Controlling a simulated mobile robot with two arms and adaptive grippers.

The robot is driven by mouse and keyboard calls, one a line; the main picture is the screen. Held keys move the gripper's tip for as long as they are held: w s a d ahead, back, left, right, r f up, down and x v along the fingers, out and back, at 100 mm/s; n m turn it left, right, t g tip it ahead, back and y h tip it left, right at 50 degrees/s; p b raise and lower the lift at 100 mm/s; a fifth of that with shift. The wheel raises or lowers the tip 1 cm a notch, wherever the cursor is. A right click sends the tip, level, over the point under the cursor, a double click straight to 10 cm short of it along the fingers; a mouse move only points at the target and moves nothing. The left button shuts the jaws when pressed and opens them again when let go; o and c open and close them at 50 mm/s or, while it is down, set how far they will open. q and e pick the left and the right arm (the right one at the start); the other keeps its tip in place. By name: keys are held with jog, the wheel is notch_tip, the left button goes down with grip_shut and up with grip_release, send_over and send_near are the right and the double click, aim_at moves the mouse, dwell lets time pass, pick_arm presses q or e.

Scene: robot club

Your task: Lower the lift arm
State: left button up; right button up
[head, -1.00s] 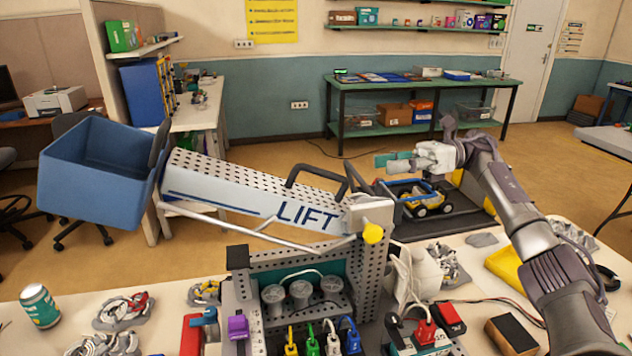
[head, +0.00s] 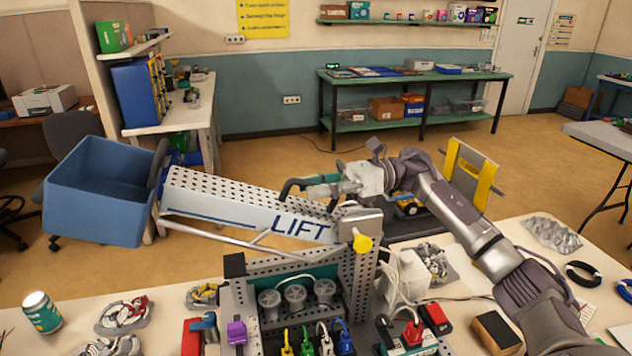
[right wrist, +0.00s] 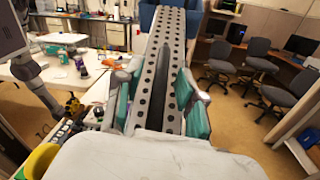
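The lift arm (head: 245,208) is a white perforated beam marked LIFT, raised and sloping up to the left. A blue bucket (head: 95,190) hangs at its far end. A yellow knob (head: 362,244) sits at its pivot on the grey perforated frame (head: 358,290). A black handle (head: 287,187) stands on top of the beam, partly hidden by my right gripper (head: 312,188). In the right wrist view, the right gripper's teal fingers (right wrist: 158,103) are apart, one on each side of the beam's middle, with the dark handle (right wrist: 173,72) between them. My left gripper is not visible.
Plugs and sockets (head: 315,338) fill the frame's base. A drink can (head: 41,312) and cable bundles (head: 125,315) lie on the table at left. A yellow-edged panel (head: 470,175) stands behind my right arm.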

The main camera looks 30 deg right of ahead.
jog(key=shift+c, duration=0.4)
grip_shut()
